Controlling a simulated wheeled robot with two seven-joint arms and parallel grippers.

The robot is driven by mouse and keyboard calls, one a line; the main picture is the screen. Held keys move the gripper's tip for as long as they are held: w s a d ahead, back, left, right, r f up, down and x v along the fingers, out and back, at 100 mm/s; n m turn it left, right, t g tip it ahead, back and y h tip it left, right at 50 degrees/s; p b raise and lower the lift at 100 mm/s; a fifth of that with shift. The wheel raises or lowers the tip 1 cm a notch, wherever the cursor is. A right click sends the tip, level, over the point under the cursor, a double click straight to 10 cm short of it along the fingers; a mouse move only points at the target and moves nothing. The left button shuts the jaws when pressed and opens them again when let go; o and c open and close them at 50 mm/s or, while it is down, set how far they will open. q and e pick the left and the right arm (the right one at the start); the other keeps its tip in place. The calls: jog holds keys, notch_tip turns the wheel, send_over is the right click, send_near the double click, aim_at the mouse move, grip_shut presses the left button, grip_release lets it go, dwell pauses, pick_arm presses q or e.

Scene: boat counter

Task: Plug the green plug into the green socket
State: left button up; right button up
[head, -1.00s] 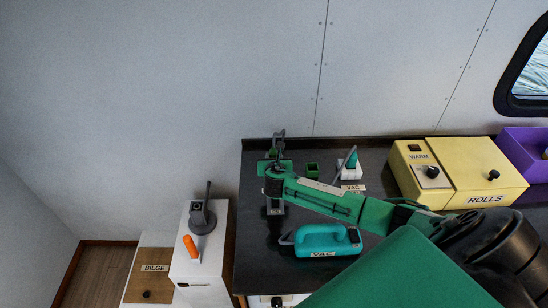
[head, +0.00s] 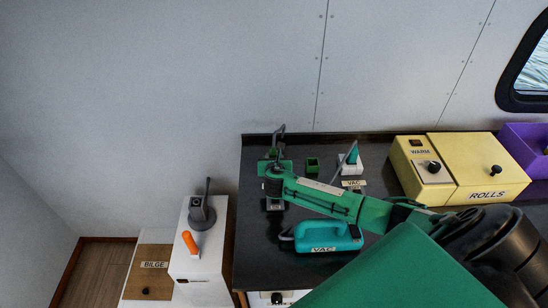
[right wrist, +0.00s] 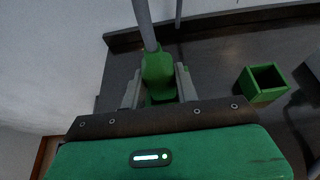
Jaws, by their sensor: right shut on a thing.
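The green plug (right wrist: 158,72) is held between the fingers of my right gripper (right wrist: 158,88) in the right wrist view, with a grey cable rising from it. In the head view my right gripper (head: 273,160) is over the back left of the counter, and its fingers and the plug are mostly hidden there. A hollow, open-topped green box, which looks like the green socket (head: 312,165), stands a little to the right of the gripper, apart from the plug. It also shows in the right wrist view (right wrist: 265,86). My left gripper is not in view.
A teal plug (head: 352,157) stands in a white base (head: 350,169) right of the green box. A teal VAC unit (head: 328,238) sits nearer the front. The yellow ROLLS box (head: 487,170) is at right. The wall is close behind the dark counter (head: 258,245).

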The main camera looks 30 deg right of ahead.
jog(key=shift+f, duration=0.15)
jog(key=o, duration=1.1)
jog(key=shift+s, duration=0.1)
jog(key=b+v, duration=0.3)
jog(key=v, duration=1)
jog(key=shift+s+a, duration=0.15)
jog(key=shift+s, duration=0.1)
